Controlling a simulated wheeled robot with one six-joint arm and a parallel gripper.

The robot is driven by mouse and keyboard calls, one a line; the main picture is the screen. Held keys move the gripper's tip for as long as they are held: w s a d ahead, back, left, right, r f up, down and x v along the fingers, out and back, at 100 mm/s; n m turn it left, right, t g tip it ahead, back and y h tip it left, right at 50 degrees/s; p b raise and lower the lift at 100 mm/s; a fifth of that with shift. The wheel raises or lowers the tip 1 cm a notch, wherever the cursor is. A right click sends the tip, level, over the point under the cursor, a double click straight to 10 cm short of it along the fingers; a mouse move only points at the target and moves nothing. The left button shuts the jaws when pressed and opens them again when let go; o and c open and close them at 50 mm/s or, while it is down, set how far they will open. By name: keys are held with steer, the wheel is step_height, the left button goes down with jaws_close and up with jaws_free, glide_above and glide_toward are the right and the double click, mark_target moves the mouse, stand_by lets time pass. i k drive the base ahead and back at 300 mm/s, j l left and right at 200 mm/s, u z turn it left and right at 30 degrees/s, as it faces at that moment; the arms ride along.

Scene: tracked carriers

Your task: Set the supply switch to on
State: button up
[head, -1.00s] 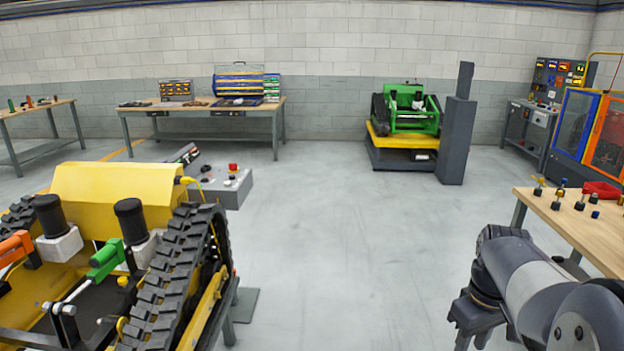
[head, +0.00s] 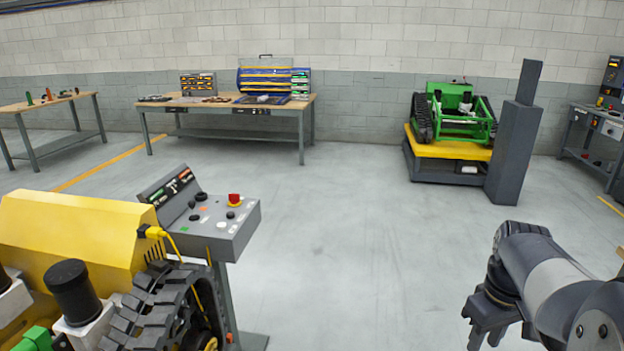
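A grey control console (head: 232,238) stands on a post behind the yellow tracked carrier. Its top has a red mushroom button on a yellow ring (head: 235,199), several small dark knobs and coloured labels. Its tilted back panel (head: 170,194) carries small lit displays. I cannot tell which control is the supply switch at this size. My gripper (head: 484,335) is at the lower right, pointing down, well apart from the console. Its fingers are partly cut off by the frame's lower edge, and I see nothing held.
The yellow tracked carrier (head: 75,232) fills the lower left, with a yellow cable (head: 168,235) at its corner. Workbenches (head: 225,104) stand along the back wall. A green tracked machine (head: 455,115) sits on a yellow-topped lift beside a dark column (head: 515,150). The middle floor is clear.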

mark_target(233, 198)
steer(key=i+u, duration=0.15)
steer(key=i, duration=0.4)
steer(key=i+l+u, duration=0.1)
steer(key=i, duration=0.45)
steer(key=i+l+u, duration=0.15)
steer(key=i, duration=0.4)
steer(key=i+j+u, duration=0.15)
steer(key=i+u, duration=0.3)
steer(key=i+j+u, duration=0.1)
steer(key=u, duration=0.35)
steer(key=i+l+u, duration=0.15)
steer(key=i+u, duration=0.3)
steer(key=i+l+u, duration=0.15)
steer(key=i+u, duration=0.3)
steer(key=k, duration=0.1)
